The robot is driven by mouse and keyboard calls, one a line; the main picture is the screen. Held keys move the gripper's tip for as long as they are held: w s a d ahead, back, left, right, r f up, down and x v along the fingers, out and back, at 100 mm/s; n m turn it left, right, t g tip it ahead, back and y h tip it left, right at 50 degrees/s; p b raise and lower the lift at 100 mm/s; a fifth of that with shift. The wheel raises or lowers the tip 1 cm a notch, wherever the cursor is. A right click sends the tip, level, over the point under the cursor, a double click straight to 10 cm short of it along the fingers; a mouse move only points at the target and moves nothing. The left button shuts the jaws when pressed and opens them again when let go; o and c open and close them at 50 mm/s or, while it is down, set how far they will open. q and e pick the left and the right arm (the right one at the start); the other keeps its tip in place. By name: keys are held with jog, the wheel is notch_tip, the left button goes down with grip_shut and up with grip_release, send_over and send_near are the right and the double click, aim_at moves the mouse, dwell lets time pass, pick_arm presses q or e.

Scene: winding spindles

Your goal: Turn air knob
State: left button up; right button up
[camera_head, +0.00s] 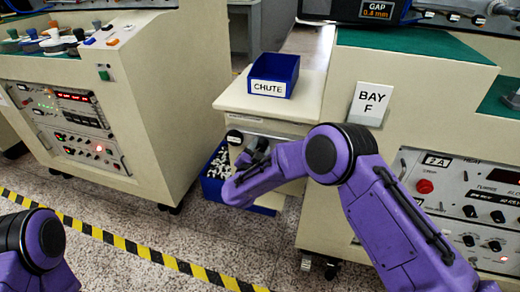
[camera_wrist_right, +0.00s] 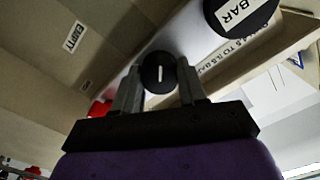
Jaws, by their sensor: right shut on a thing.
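The air knob (camera_wrist_right: 159,73) is a round black knob with a white pointer line, seen in the right wrist view. The line stands nearly upright in that picture. My right gripper (camera_wrist_right: 158,80) has one finger on each side of the knob and is shut on it. In the head view my right gripper (camera_head: 257,153) is at the front of the cream cabinet under the chute, small and partly hidden by my own arm. A round gauge face marked BAR (camera_wrist_right: 236,14) is up and right of the knob. Only part of my left arm shows; its gripper is out of view.
A blue CHUTE bin (camera_head: 274,75) stands on the cabinet top. A blue crate of white pieces (camera_head: 212,188) is on the floor below. A BAY F sign (camera_head: 369,102) and a control panel are to the right. Yellow-black tape (camera_head: 125,243) crosses the floor.

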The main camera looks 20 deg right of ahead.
jog(key=o, duration=1.1)
jog(key=shift+c, duration=0.2)
jog(key=v, duration=1)
jog(key=shift+s+a+p, duration=0.25)
jog(key=shift+p, duration=0.15)
